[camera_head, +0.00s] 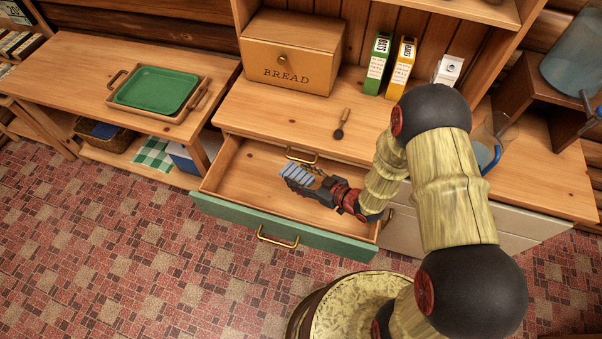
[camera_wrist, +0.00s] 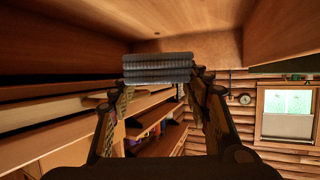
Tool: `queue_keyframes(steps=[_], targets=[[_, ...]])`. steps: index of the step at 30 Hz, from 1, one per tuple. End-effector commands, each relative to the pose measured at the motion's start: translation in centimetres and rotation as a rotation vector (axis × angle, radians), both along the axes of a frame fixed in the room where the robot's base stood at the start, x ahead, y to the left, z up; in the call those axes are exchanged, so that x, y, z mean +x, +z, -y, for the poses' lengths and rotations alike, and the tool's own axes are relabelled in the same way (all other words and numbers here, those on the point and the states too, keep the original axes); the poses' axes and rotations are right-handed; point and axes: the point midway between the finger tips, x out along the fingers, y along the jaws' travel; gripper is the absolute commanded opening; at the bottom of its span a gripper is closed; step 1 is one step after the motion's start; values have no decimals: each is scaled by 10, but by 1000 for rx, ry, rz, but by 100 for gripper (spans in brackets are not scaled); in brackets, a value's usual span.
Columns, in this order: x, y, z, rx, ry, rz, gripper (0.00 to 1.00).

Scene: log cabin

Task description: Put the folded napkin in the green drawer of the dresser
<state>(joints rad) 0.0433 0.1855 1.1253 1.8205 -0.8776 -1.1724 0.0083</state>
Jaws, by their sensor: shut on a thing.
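The green drawer (camera_head: 340,247) of the dresser (camera_head: 238,112) is pulled open, and its wooden inside is bare where I can see it. My gripper (camera_head: 300,175) is over the open drawer, near its back right part. It is shut on the folded napkin (camera_head: 297,173), a blue-grey striped bundle. The napkin also shows in the wrist view (camera_wrist: 158,68), held between both fingers (camera_wrist: 158,90). I cannot tell whether the napkin touches the drawer floor.
A bread box (camera_head: 291,60), a wooden-handled utensil (camera_head: 342,124) and several cartons (camera_head: 378,62) stand or lie on the dresser top. A side table (camera_head: 60,72) with a green tray (camera_head: 157,90) is at left. A blue-handled pitcher (camera_head: 490,148) is at right.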

Motion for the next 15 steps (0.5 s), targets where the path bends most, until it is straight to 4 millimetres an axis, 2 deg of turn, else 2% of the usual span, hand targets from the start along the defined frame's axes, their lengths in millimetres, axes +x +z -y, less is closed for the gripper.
queue_keyframes(steps=[1, 6, 10, 15], targets=[[12, -9, 0, -1, 1, 2, 24], [49, -28, -1, 0, -1, -1, 24], [66, -52, -1, -1, -1, -2, 24], [82, -67, -1, 0, -1, 0, 24]])
